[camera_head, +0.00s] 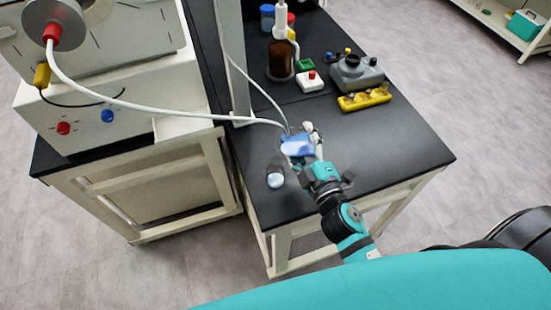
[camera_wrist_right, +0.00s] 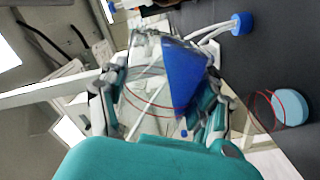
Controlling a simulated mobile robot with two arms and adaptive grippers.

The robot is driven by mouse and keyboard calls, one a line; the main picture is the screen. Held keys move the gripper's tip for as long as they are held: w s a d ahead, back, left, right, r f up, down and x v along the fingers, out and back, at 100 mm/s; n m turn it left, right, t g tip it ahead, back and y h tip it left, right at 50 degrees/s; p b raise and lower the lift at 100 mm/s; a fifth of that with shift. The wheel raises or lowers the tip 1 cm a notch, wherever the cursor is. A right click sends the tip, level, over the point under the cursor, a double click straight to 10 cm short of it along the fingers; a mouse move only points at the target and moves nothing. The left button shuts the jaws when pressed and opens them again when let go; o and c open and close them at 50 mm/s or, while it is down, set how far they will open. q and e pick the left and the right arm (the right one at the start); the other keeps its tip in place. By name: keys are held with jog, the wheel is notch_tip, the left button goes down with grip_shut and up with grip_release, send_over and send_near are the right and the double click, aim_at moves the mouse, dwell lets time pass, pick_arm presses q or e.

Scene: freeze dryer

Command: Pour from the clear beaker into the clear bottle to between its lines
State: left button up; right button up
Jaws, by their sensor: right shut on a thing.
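My right gripper (camera_head: 305,145) is shut on the clear beaker (camera_head: 297,146), above the front part of the black bench. Deep blue liquid in the beaker (camera_wrist_right: 185,82) shows between the fingers of the right gripper (camera_wrist_right: 160,100) in the wrist view, where the beaker looks tilted. The clear bottle (camera_head: 275,176) stands on the bench just left of and nearer than the beaker, apart from it. Its lower end is pale blue. In the wrist view the bottle (camera_wrist_right: 288,107) is at the right, with red lines around it. My left gripper is not in view.
A brown bottle (camera_head: 280,60), a white block with a red knob (camera_head: 310,81), a grey container (camera_head: 357,73) and a yellow rack (camera_head: 364,99) stand farther back. A white hose (camera_head: 180,114) runs from the machine at left towards the beaker area. The bench's right front is clear.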

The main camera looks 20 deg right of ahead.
jog(key=shift+a+f+n+b, duration=0.1)
jog(key=shift+f+n+b, duration=0.3)
jog(key=shift+n, duration=0.7)
dwell(2.7)
jog(key=shift+r, duration=0.2)
dwell(0.9)
